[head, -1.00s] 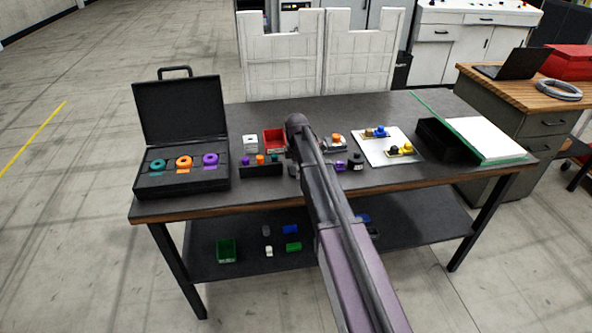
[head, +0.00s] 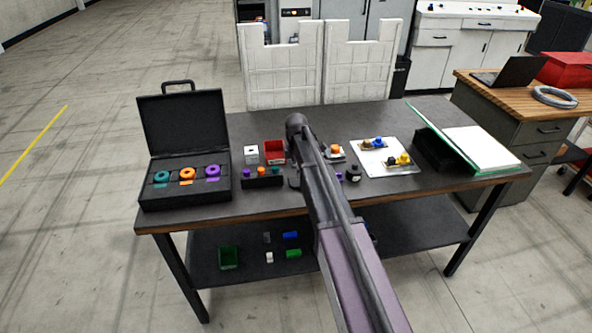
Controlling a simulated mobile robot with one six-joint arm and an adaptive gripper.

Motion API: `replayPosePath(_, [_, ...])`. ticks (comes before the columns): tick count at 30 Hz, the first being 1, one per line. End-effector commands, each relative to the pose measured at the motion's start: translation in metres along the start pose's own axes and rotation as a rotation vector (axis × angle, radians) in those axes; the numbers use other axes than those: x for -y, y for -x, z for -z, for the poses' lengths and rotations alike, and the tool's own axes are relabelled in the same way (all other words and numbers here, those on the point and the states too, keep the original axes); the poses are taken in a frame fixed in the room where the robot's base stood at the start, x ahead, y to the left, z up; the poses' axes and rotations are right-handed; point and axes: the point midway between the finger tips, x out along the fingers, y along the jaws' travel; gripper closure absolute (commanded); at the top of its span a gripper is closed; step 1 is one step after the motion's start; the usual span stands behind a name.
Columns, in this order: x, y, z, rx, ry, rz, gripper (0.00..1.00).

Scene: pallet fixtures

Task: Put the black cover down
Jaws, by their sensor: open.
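The black cover (head: 183,120) is the raised lid of a black case at the left end of the table. It stands up at the back of the case, with a handle on its top edge. The case base (head: 186,199) lies open and holds a teal, an orange and a purple ring in a row. My arm reaches over the middle of the table. My gripper (head: 294,183) is mostly hidden behind my arm, to the right of the case and apart from the cover. It is open, and I see nothing held in it.
A dark rack of coloured pegs (head: 262,181), a white block (head: 251,154) and a red bin (head: 274,151) stand between the case and my arm. A white board (head: 376,165) with parts and a green-edged white panel (head: 470,147) are at right. A shelf (head: 400,235) is below.

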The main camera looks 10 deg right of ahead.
Motion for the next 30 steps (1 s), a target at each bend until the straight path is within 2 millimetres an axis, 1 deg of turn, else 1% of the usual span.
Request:
replayPosePath(1, [0.0,0.009,0.0,0.0,0.0,0.0,0.0])
replayPosePath(18, [0.0,0.055,0.0,0.0,0.001,0.0,0.0])
replayPosePath(24, [0.0,0.065,0.001,0.0,0.001,0.0,0.0])
replayPosePath(30, [0.0,0.069,0.001,0.0,0.001,0.0,0.0])
